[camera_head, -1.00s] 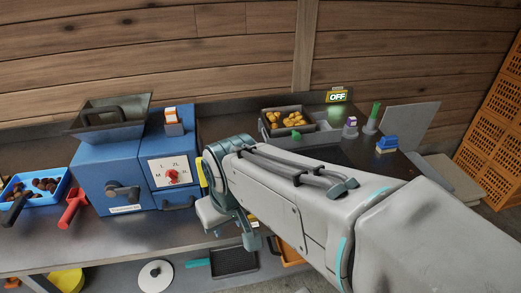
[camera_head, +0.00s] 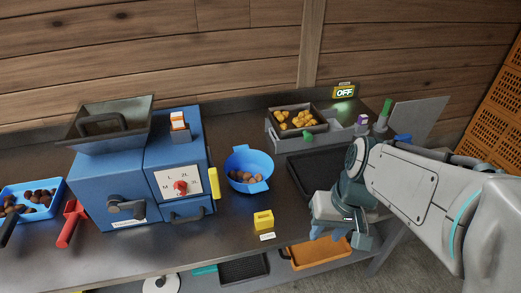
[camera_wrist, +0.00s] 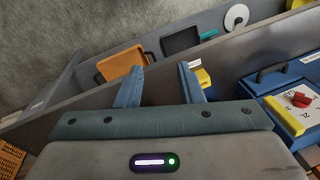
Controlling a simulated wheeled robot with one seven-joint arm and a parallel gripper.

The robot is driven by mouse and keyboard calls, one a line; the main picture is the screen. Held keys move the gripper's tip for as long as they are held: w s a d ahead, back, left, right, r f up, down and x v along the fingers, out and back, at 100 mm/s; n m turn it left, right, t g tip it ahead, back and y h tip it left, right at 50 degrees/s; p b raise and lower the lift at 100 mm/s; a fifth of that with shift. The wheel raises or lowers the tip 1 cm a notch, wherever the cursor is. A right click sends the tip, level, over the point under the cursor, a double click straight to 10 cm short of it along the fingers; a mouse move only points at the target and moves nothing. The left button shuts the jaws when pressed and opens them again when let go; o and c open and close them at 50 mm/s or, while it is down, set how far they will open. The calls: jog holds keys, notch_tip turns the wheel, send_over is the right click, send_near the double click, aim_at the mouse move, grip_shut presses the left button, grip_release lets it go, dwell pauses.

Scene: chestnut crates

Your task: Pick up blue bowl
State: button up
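The blue bowl (camera_head: 249,162) stands upright on the dark counter in the head view, right of the blue machine. It has two side handles and holds several brown chestnuts. My gripper (camera_head: 328,233) is at the counter's front edge, to the right of the bowl and apart from it. In the wrist view my gripper (camera_wrist: 160,80) has its two blue fingers spread with nothing between them. The bowl is not clearly visible in the wrist view.
The blue machine (camera_head: 123,185) with a dial stands left of the bowl. A yellow block (camera_head: 263,219) sits in front of the bowl. A dark tray (camera_head: 305,168) lies to the right, with a crate of yellow pieces (camera_head: 272,131) behind. An orange tray (camera_head: 318,254) is on the lower shelf.

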jog(key=w+a+f+m+g+y+b, duration=0.1)
jog(key=w+a+f+g+y, duration=0.1)
jog(key=w+a+f+y, duration=0.6)
jog(key=w+d+f+m+t+y, duration=0.1)
jog(key=w+d+f+t+y, duration=0.1)
jog(key=w+t, duration=0.1)
jog(key=w+d+f+m+t+y+b, duration=0.1)
jog(key=w+d+f+m+t+y, duration=0.1)
jog(key=w+d+t, duration=0.1)
jog(key=w+d+f+m+t+y, duration=0.2)
jog(key=w+d+t, duration=0.1)
jog(key=w+t, duration=0.1)
jog(key=shift+w+d+b, duration=0.15)
jog(key=shift+d+b, duration=0.05)
jog(key=shift+b, duration=0.1)
jog(key=shift+w+a, duration=0.3)
jog(key=p+x, duration=0.1)
jog(key=x, duration=0.7)
jog(key=shift+p, duration=0.4)
jog(key=x, duration=0.1)
jog(key=p+x, duration=0.1)
jog(key=x, duration=0.3)
jog(key=shift+w+d+f, duration=0.1)
jog(key=shift+f, duration=0.25)
grip_shut()
